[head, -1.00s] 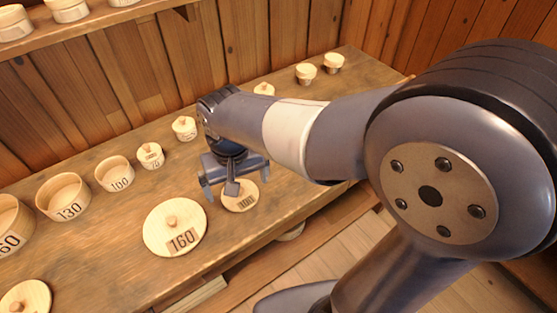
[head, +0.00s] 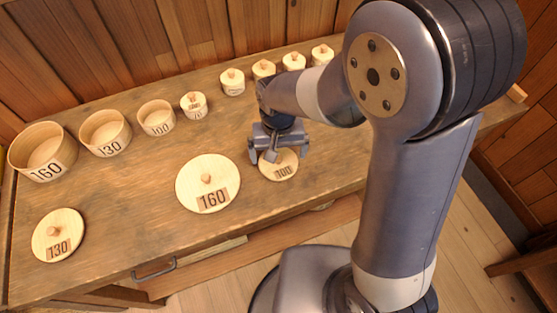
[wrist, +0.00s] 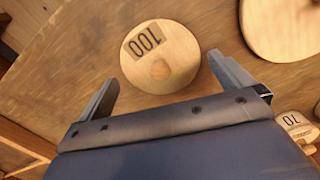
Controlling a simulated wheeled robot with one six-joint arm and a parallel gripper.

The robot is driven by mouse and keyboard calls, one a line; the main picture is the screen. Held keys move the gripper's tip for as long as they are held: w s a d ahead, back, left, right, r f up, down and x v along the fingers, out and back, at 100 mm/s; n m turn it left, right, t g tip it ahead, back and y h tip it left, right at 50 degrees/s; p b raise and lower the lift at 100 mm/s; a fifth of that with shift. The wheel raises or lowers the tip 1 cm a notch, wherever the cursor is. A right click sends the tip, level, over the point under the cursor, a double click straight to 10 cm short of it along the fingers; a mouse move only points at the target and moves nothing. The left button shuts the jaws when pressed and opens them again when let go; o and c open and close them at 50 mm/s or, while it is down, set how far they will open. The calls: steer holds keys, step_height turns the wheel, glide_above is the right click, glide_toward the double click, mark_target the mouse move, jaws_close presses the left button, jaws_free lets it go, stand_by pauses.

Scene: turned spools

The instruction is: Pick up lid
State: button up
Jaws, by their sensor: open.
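Three loose round wooden lids with knobs lie flat on the bench. The lid marked 100 (head: 284,166) is partly hidden by my gripper (head: 270,157) in the head view. In the wrist view the 100 lid (wrist: 177,42) and its knob lie just beyond the fingertips of my gripper (wrist: 165,82), which is open and empty, its fingers spread either side of the knob. The lid marked 160 (head: 208,184) lies to the left of it, and the lid marked 130 (head: 58,236) lies at the front left.
Open round boxes marked 160 (head: 44,152), 130 (head: 106,133) and 100 (head: 157,118) stand along the back left. A lidded box marked 70 (head: 194,105) and several more lidded boxes continue to the right. The bench (head: 130,205) has bare wood between the lids.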

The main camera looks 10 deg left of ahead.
steer(key=shift+f, duration=1.25)
steer(key=shift+c, duration=0.2)
steer(key=c, duration=0.6)
steer(key=shift+r, duration=0.1)
